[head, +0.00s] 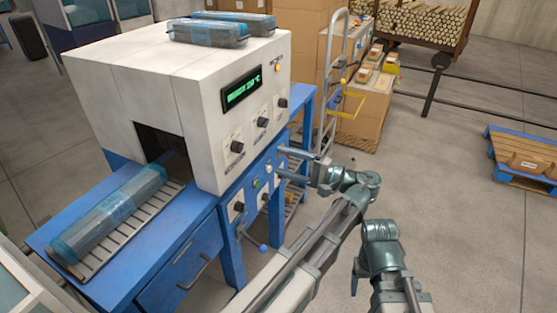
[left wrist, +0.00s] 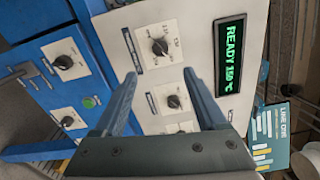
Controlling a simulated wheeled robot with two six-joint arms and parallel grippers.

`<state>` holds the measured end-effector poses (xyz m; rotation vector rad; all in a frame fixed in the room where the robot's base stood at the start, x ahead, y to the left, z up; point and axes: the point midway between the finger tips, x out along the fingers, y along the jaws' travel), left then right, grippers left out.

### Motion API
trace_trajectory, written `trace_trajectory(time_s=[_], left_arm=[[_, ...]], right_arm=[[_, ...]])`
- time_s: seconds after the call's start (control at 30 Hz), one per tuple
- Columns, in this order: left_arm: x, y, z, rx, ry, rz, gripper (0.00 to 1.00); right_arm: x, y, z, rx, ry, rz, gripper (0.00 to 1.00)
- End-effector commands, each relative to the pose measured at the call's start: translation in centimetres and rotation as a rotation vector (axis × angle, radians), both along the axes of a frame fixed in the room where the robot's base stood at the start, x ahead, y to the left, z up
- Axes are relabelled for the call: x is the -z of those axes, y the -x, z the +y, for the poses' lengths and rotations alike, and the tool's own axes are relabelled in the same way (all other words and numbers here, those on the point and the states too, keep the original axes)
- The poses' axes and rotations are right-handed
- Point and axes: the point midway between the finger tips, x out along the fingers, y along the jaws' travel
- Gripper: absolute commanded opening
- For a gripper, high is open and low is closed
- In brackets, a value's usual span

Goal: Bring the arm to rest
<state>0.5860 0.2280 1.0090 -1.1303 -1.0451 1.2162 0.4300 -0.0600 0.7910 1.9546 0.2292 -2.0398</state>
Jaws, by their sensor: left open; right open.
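My left gripper (head: 280,162) is in front of the control side of a white machine (head: 130,90), beside the blue panel. It is open and empty; its two fingers show apart in the left wrist view (left wrist: 160,80), in front of the white panel with black knobs. My right gripper (head: 370,268) is low at the bottom of the head view, to the right of the left arm. It is open, with its fingers partly hidden, and nothing shows in it.
The machine's green display (left wrist: 229,55) reads READY 150 °C. A wrapped bundle (head: 110,213) lies on the rollers (head: 172,197) at its opening. More bundles (head: 207,32) lie on top. A hand truck (head: 335,80) and cartons stand behind. Floor (head: 450,180) at right is clear up to a pallet (head: 520,160).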

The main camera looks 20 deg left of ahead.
Motion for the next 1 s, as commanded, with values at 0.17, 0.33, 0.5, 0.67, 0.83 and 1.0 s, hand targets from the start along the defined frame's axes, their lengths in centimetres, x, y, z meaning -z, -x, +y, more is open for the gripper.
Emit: trace_trajectory(time_s=[0.17, 0.33, 0.5, 0.67, 0.83, 1.0], left_arm=[[0.0, 0.0, 0.0, 0.0, 0.0, 0.0, 0.74], [0.0, 0.0, 0.0, 0.0, 0.0, 0.0, 0.74], [0.8, 0.3, 0.5, -0.001, 0.037, 0.008, 0.74], [5.9, 2.0, 2.8, -0.008, 0.269, 0.042, 0.74], [13.5, 4.9, 3.4, -0.028, 0.657, 0.052, 0.74], [18.6, 7.2, 1.2, -0.056, 1.005, 0.019, 0.74]], right_arm=[[0.0, 0.0, 0.0, 0.0, 0.0, 0.0, 0.71], [0.0, 0.0, 0.0, 0.0, 0.0, 0.0, 0.71], [0.0, 0.0, 0.0, 0.0, 0.0, 0.0, 0.71], [0.0, 0.0, 0.0, 0.0, 0.0, 0.0, 0.71], [0.0, 0.0, 0.0, 0.0, 0.0, 0.0, 0.71], [0.0, 0.0, 0.0, 0.0, 0.0, 0.0, 0.71]])
